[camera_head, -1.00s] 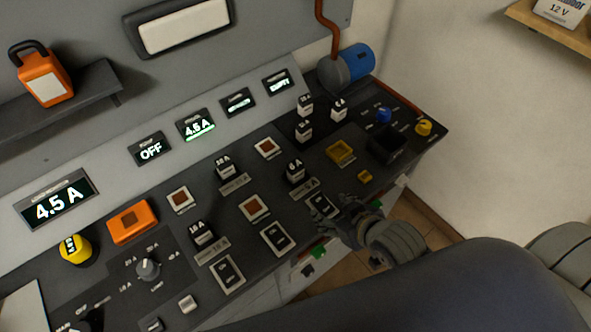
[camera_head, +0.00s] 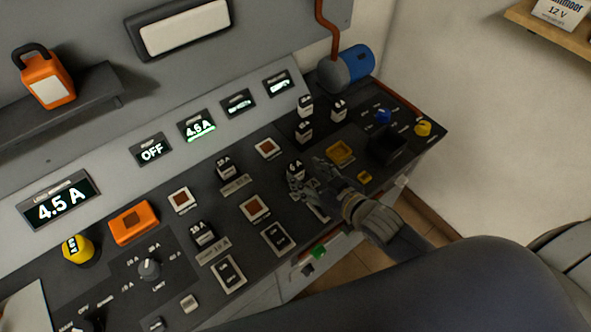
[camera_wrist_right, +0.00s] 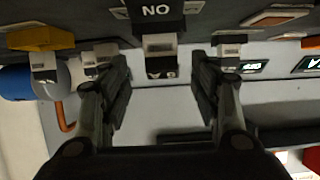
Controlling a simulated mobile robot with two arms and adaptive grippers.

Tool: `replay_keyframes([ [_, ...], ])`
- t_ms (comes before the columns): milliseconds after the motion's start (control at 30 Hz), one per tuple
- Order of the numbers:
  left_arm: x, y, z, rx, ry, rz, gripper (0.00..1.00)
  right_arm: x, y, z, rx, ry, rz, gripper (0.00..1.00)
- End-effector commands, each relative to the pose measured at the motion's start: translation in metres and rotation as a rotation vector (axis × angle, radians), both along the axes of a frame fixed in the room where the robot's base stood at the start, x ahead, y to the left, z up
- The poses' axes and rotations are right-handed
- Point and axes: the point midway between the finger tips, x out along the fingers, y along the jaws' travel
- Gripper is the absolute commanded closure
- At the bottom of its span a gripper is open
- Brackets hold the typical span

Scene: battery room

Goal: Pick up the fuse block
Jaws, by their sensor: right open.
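Several small black-and-white fuse blocks stand on the dark console (camera_head: 100,285). One fuse block (camera_head: 295,168), whose label seems to read 6 A, stands right by my right gripper (camera_head: 308,174). That gripper is open. In the right wrist view a fuse block (camera_wrist_right: 160,44) with an upside-down label shows between the two spread fingers of my right gripper (camera_wrist_right: 160,75), with gaps at both sides. Other fuse blocks stand at the left (camera_head: 224,167), front left (camera_head: 202,233) and back (camera_head: 305,103). My left gripper is out of view.
A yellow block (camera_head: 340,151) and a black open box (camera_head: 387,146) lie right of the gripper. Square orange-brown switches (camera_head: 254,208) sit to the left. Lit displays (camera_head: 198,126) line the sloped panel.

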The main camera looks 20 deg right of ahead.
Motion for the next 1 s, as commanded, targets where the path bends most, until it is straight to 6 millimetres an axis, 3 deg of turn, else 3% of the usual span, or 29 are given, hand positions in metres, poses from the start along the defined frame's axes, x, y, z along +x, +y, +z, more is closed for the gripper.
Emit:
replay_keyframes([
  [500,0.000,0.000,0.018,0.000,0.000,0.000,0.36,0.043,0.017,-0.014,-0.001,0.000,-0.001,0.43],
  [833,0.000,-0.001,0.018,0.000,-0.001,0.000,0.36,0.048,0.019,-0.018,-0.001,0.000,0.000,0.43],
  [867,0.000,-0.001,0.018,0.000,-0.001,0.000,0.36,0.048,0.019,-0.018,-0.001,0.000,0.000,0.46],
  [1000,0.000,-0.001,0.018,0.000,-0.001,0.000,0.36,0.048,0.019,-0.018,-0.001,0.001,0.000,0.77],
])
